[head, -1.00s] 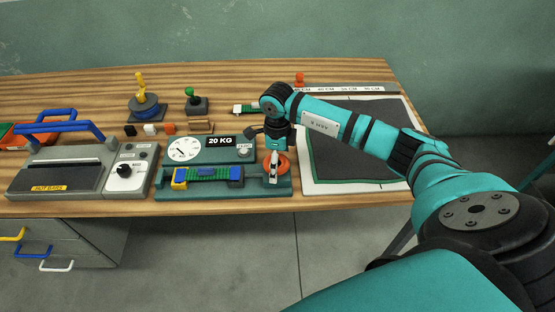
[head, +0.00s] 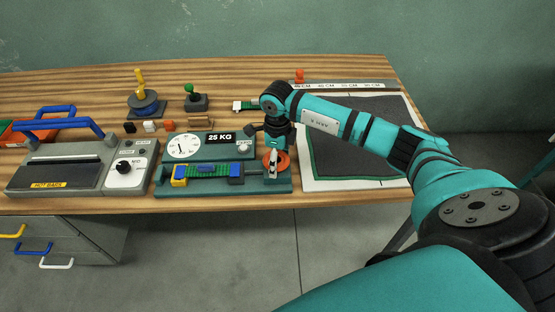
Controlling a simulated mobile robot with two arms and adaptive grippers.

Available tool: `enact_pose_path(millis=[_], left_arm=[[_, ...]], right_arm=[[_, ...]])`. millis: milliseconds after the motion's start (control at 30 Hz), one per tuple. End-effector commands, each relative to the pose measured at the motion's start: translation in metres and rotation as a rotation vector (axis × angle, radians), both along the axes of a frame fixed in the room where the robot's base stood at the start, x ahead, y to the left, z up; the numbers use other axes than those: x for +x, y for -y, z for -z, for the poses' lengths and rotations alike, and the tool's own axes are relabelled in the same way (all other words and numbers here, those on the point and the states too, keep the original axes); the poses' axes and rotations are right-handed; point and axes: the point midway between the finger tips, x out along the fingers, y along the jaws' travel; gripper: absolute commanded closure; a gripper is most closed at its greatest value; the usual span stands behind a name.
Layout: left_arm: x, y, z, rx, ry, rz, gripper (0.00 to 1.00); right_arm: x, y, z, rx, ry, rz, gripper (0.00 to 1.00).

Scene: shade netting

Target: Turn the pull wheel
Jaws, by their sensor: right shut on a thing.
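The pull wheel (head: 284,158) is an orange-red wheel at the right end of the teal pull tester (head: 222,188) near the table's front edge. My right gripper (head: 272,170) comes down over it from above and is shut on it, hiding part of it. A green strip (head: 208,171) is held between a yellow-and-blue clamp at left and a dark blue clamp at right. The tester has a round white dial (head: 184,147) and a black display (head: 220,137) reading 25 KG. My left gripper is not in view.
A hot-bar sealer (head: 60,172) with blue handle stands at left, beside a panel with a black knob (head: 123,167). A dark mat (head: 350,150) with a ruler behind lies at right. Small blocks and a green-knobbed stand (head: 193,100) are behind the tester.

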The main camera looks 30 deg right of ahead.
Motion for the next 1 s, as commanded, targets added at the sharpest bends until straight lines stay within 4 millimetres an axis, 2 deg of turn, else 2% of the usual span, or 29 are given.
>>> enact_pose_path(millis=[33,200,467,500,667,1000], left_arm=[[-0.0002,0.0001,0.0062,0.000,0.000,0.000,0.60],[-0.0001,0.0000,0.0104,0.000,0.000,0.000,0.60],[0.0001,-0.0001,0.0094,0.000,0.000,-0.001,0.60],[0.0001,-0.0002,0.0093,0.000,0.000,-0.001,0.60],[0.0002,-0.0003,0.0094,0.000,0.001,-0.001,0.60],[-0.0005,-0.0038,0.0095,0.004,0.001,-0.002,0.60]], right_arm=[[0.0012,0.0002,0.0015,0.000,0.004,0.039,0.59],[0.0008,0.0005,0.0000,-0.001,0.003,0.144,0.59],[0.0007,0.0003,-0.0015,-0.001,0.003,0.155,0.59],[0.0007,0.0004,-0.0016,-0.001,0.003,0.155,0.26],[0.0006,0.0004,-0.0012,-0.001,0.003,0.154,0.05],[0.0005,0.0001,-0.0036,-0.001,0.002,0.153,0.04]])
